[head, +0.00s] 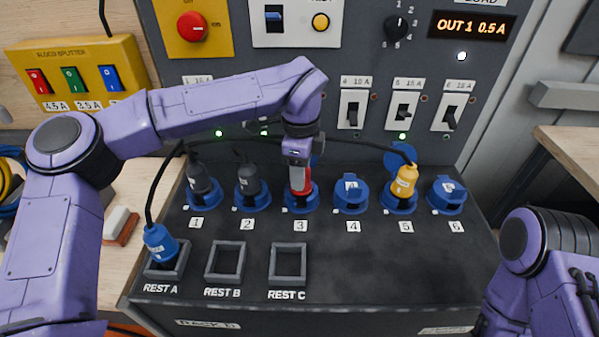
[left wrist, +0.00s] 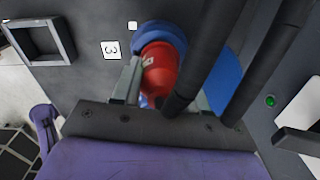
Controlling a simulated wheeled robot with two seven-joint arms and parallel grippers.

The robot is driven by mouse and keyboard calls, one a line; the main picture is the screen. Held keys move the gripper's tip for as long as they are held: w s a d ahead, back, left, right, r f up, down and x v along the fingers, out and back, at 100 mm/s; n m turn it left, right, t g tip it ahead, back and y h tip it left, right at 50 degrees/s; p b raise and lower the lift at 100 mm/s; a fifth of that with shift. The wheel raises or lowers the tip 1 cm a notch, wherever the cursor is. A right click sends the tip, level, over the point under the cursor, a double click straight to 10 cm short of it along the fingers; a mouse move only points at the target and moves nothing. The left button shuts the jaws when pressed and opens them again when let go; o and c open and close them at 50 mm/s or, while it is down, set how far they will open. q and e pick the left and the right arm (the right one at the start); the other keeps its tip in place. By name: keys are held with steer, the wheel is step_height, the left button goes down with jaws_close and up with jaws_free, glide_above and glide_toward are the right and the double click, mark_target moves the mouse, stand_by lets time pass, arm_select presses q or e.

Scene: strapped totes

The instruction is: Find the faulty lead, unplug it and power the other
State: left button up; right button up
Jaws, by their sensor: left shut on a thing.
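My left gripper (head: 299,176) is shut on a red plug (head: 301,187), which sits at the blue socket 3 (head: 300,205); the left wrist view shows the red plug (left wrist: 159,68) between the fingers. Dark plugs stand in socket 1 (head: 198,180) and socket 2 (head: 248,180). A yellow plug (head: 404,180) stands in socket 5. Sockets 4 (head: 351,192) and 6 (head: 447,194) have their lids closed. A blue plug (head: 160,243) with a black cable lies in REST A. The display (head: 473,25) reads OUT 1 0.5 A. My right gripper is out of view.
REST B (head: 224,262) and REST C (head: 288,264) are empty frames. Breaker switches 4 (head: 353,110), 5 (head: 405,112) and 6 (head: 453,112) show; my left arm covers others. A yellow splitter box (head: 75,80) stands left. Also visible are a red knob (head: 192,27) and a selector (head: 398,28).

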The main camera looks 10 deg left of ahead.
arm_select(q)
steer(key=shift+n+b, duration=0.9)
steer(key=shift+b, duration=0.25)
steer(key=shift+n, duration=0.3)
steer(key=shift+b, duration=0.55)
steer(key=shift+n+b, duration=1.4)
steer(key=shift+b, duration=0.25)
steer(key=shift+s, duration=0.2)
steer(key=shift+r, duration=0.2)
